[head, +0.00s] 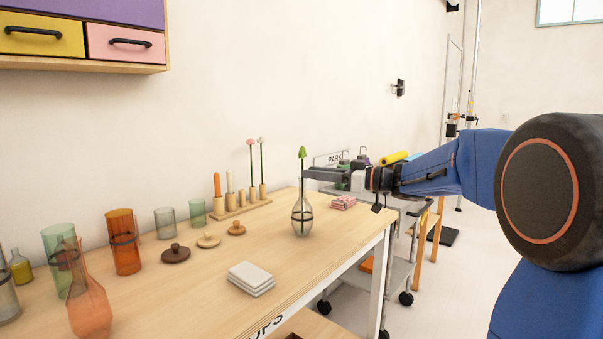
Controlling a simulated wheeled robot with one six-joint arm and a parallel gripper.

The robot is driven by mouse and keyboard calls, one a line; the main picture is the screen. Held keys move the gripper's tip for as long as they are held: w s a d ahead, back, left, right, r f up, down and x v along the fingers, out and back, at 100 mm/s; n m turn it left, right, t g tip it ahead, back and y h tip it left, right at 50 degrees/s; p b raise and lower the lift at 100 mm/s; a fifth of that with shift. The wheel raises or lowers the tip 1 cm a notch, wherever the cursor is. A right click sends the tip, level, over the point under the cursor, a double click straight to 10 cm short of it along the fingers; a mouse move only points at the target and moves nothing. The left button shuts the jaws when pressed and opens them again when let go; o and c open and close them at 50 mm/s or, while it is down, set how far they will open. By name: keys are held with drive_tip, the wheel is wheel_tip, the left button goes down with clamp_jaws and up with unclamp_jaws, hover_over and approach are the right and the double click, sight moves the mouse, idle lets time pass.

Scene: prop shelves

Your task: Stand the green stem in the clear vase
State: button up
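The clear vase (302,222), a glass bottle with a narrow neck and a dark band, stands upright near the right end of the wooden table. The green stem (302,153) is upright with its leafy tip above the vase mouth. Its lower part lines up with the neck and seems to run down inside the glass, but how deep is hard to tell. My gripper (308,174) reaches in from the right, level, just above the vase mouth, with its fingertips at the stem. The fingers show edge-on, so whether they grip the stem or stand open around it cannot be seen.
A wooden rack (240,208) with candles and flowers stands behind left. White tiles (250,278) lie in front, and knobbed lids (208,241) and an amber glass (122,242) stand to the left. A pink stack (343,202) sits right of the vase. A grey cart (400,270) stands beyond the table.

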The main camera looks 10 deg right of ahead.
drive_tip(key=v, duration=0.9)
drive_tip(key=shift+s+d, duration=0.15)
idle(0.4)
